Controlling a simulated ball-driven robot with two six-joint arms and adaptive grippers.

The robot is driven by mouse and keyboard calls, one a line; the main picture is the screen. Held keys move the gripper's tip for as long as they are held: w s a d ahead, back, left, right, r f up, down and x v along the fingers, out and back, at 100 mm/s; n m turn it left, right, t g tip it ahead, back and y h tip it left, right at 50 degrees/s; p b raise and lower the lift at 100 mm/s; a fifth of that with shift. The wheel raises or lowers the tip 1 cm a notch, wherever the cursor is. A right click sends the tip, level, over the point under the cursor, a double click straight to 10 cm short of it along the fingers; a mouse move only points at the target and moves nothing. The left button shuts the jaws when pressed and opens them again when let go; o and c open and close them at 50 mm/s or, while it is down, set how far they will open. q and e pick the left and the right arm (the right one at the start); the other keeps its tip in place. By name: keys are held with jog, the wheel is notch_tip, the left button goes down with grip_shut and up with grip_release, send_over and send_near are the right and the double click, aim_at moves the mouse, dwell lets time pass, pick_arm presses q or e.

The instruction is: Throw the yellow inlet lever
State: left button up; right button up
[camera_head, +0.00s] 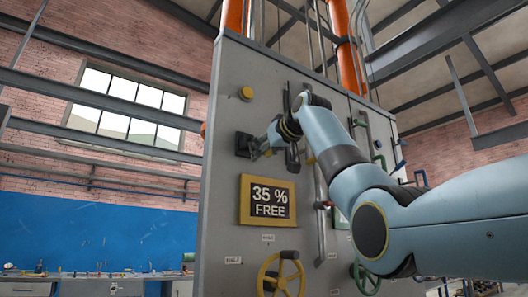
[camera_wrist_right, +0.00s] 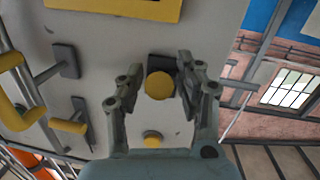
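A lever with a round yellow end (camera_wrist_right: 159,85) stands out from a dark mount on the grey panel (camera_head: 222,205). In the right wrist view it lies between the two fingers of my right gripper (camera_wrist_right: 160,66), with a visible gap on the left side. The fingers are apart and not closed on it. In the head view my right gripper (camera_head: 262,146) is in front of the black mount (camera_head: 243,144), and the yellow end is hidden there. My left gripper is not in view.
A round yellow knob (camera_head: 246,93) is above the mount. A yellow-framed display (camera_head: 267,200) reading "35 % FREE" and a yellow handwheel (camera_head: 281,274) are below. In the wrist view, other yellow handles (camera_wrist_right: 68,127) stick out at left. Open room lies left of the panel.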

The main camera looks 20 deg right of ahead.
jog(key=shift+o, duration=0.6)
jog(key=shift+s+r, duration=0.1)
jog(key=shift+s, duration=0.2)
jog(key=v, duration=1.1)
jog(key=shift+s, duration=0.2)
jog(key=shift+d, duration=0.1)
